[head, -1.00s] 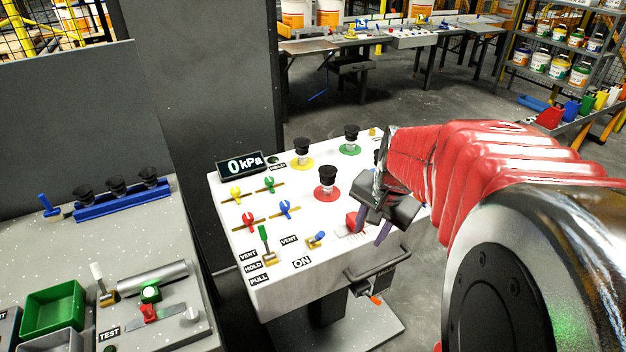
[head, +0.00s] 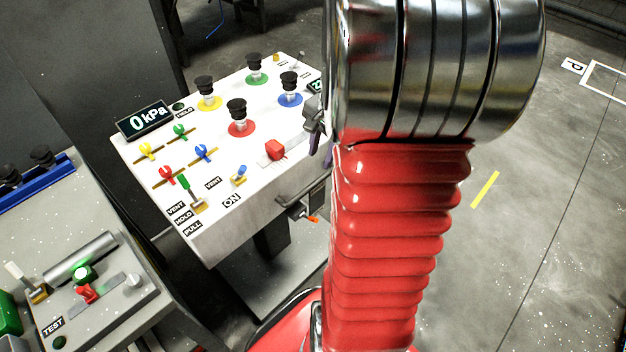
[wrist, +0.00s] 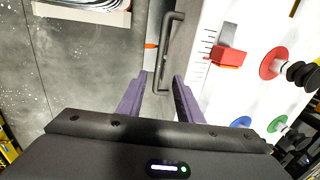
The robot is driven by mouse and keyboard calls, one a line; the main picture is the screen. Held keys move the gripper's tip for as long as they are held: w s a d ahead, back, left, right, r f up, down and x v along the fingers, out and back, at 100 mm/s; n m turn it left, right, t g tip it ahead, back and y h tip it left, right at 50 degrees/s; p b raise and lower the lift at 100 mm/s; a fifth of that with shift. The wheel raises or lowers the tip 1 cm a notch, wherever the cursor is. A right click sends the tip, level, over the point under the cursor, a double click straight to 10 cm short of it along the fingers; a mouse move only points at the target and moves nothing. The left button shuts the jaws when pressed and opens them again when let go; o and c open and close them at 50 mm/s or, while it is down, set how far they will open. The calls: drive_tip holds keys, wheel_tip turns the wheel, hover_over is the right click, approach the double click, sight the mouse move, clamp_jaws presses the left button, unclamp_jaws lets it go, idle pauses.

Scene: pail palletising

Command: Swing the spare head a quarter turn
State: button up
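Several black bellows suction heads stand upright on a white console (head: 215,165). They sit on a yellow disc (head: 209,103), a green disc (head: 257,78), a blue disc (head: 290,99) and a red disc (head: 241,128). None is marked as the spare, so I cannot tell which it is. My gripper (wrist: 163,85) is open and empty in the wrist view, its purple fingers apart near the console's dark handle bar (wrist: 172,45). The head view shows it only partly, at the console's right edge behind my arm. The red-disc head (wrist: 303,74) is beyond the fingers, to their right.
A red slider block (head: 276,149) sits on a scale, near the handle. The console carries coloured valves, a green-handled lever (head: 184,187) and a display (head: 144,120) reading 0 kPa. A grey test bench (head: 95,265) stands at left. Open floor lies at right.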

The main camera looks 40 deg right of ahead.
sight(313, 184)
drive_tip(key=f, duration=0.4)
drive_tip(key=w+f, duration=0.1)
drive_tip(key=f, duration=0.3)
drive_tip(key=w+f, duration=0.1)
drive_tip(key=f, duration=0.3)
drive_tip(key=shift+w+a+f, duration=0.1)
drive_tip(key=shift+w+f, duration=0.15)
drive_tip(key=shift+f, duration=0.15)
clamp_jaws()
idle(0.3)
